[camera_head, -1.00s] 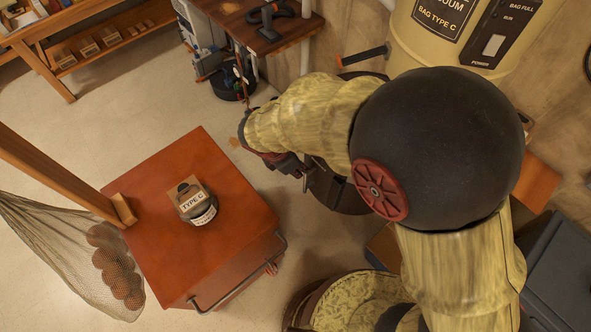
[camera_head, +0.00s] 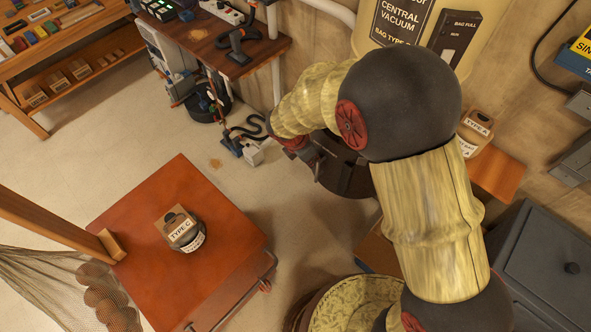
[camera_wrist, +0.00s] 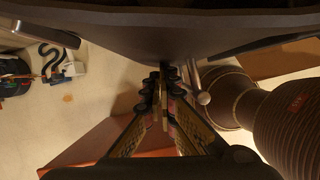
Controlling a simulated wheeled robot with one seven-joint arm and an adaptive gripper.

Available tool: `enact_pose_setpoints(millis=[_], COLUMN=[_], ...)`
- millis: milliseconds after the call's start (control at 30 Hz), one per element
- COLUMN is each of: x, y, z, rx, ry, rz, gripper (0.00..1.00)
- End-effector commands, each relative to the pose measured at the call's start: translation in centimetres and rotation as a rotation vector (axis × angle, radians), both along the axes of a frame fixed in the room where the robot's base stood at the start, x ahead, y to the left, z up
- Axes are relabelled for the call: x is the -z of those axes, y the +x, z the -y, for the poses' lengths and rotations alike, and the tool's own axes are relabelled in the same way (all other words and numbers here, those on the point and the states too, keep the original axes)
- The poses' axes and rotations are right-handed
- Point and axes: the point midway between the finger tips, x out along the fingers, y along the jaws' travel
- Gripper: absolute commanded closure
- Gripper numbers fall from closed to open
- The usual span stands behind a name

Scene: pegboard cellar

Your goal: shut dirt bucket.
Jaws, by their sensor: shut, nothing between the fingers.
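The dirt bucket appears to be the dark round vessel (camera_head: 347,178) under the cream central vacuum (camera_head: 368,45), partly hidden behind my arm. How far it stands out from the vacuum is hard to tell. In the head view my gripper (camera_head: 320,162) is at the bucket's left side, seeming close to it or touching. In the wrist view my gripper (camera_wrist: 163,76) has its fingers together and empty, with their tips just below a broad dark curved surface (camera_wrist: 150,32), likely the bucket. A thin rod with a round knob (camera_wrist: 203,98) is right of the fingertips.
An orange-red cart (camera_head: 205,270) carries a Type C bag box (camera_head: 180,230). A workbench (camera_head: 225,45) with cables and equipment stands at the back. A grey cabinet (camera_head: 545,265) is at right. Brown ribbed cylinders (camera_wrist: 295,125) crowd the wrist view's right. Pale floor (camera_head: 115,145) is open at left.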

Motion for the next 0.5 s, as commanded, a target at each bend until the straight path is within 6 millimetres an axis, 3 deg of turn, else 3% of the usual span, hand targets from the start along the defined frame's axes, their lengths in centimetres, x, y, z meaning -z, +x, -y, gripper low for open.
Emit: enact_pose_setpoints(millis=[200,500], x=[-0.3,-0.2], y=[4.6,9.0], z=[3.7,7.0], rx=[0.005,0.002], ry=[-0.001,-0.001], rz=[-0.001,0.001], gripper=[1.0,1.0])
